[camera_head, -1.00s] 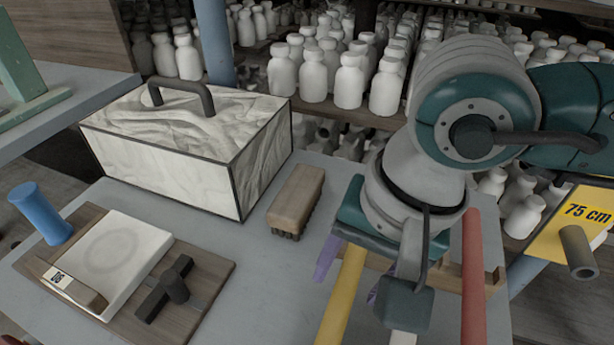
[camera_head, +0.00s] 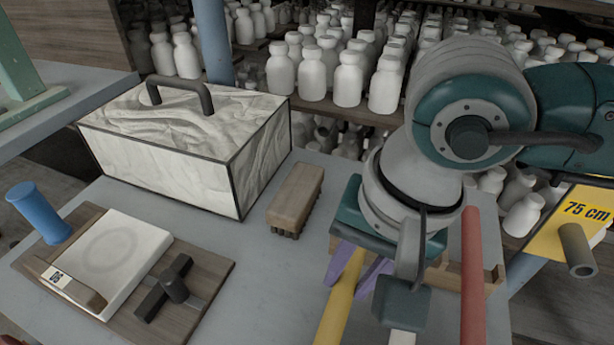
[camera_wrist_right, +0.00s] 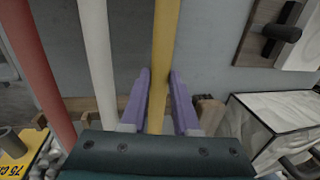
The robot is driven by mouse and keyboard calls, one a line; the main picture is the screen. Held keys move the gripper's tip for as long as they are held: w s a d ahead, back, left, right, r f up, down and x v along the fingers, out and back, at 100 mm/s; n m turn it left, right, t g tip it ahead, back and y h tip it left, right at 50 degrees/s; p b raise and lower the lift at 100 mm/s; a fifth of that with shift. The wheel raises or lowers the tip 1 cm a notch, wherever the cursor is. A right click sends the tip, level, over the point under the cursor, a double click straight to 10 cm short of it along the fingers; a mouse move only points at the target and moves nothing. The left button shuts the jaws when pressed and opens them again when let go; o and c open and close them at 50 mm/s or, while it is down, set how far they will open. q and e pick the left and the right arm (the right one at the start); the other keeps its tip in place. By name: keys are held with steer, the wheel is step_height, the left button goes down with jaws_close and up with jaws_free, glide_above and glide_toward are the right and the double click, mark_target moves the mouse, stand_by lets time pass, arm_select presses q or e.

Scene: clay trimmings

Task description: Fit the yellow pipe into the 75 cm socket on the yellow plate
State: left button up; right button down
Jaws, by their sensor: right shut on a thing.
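The yellow pipe (camera_head: 337,308) runs up from the front edge of the head view to under my right wrist. It also shows in the right wrist view (camera_wrist_right: 165,40). My right gripper (camera_head: 358,270) has its purple fingers on either side of the pipe and is shut on it; the fingers flank it in the right wrist view (camera_wrist_right: 158,80). The pipe's far end is hidden by my wrist. The yellow plate (camera_head: 553,238), marked 75 cm, is at the right edge with a grey tubular socket (camera_head: 576,250) on it. My left gripper is out of view.
A red pipe (camera_head: 473,270) and a white pipe (camera_wrist_right: 97,55) lie beside the yellow one at a notched wooden rack (camera_head: 448,275). A brush (camera_head: 297,195), a lidded box (camera_head: 165,160) and a wooden board (camera_head: 205,260) occupy the table to the left. Shelves of white bottles stand behind.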

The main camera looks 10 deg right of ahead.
steer(key=shift+r, duration=0.15)
stand_by(0.3)
steer(key=shift+r, duration=0.3)
steer(key=d+r+n+p, duration=0.2)
steer(key=r+p, duration=0.3)
steer(key=r, duration=0.7)
steer(key=w+d+r+n+g+p, duration=0.15)
steer(key=r+p, duration=0.25)
steer(key=r, duration=0.9)
steer(key=d+r+n+t+p, duration=0.1)
steer(key=d+r+n+p, duration=0.3)
steer(key=r, duration=0.8)
steer(key=s+r+p, duration=0.3)
steer(key=r+p, duration=1.5)
steer(key=p, duration=0.1)
steer(key=s+r+p, duration=0.3)
steer(key=r+p, duration=1.4)
steer(key=p, duration=0.2)
steer(key=shift+a+r+m+g, duration=0.2)
steer(key=shift+r+m+g, duration=0.15)
steer(key=shift+r, duration=0.05)
steer(key=shift+f, duration=0.1)
steer(key=m+t+b, duration=0.1)
steer(key=m+b, duration=0.6)
steer(key=b, duration=4.3)
glide_above(350, 282)
step_height(350, 282, down, 54)
steer(key=shift+r, duration=0.25)
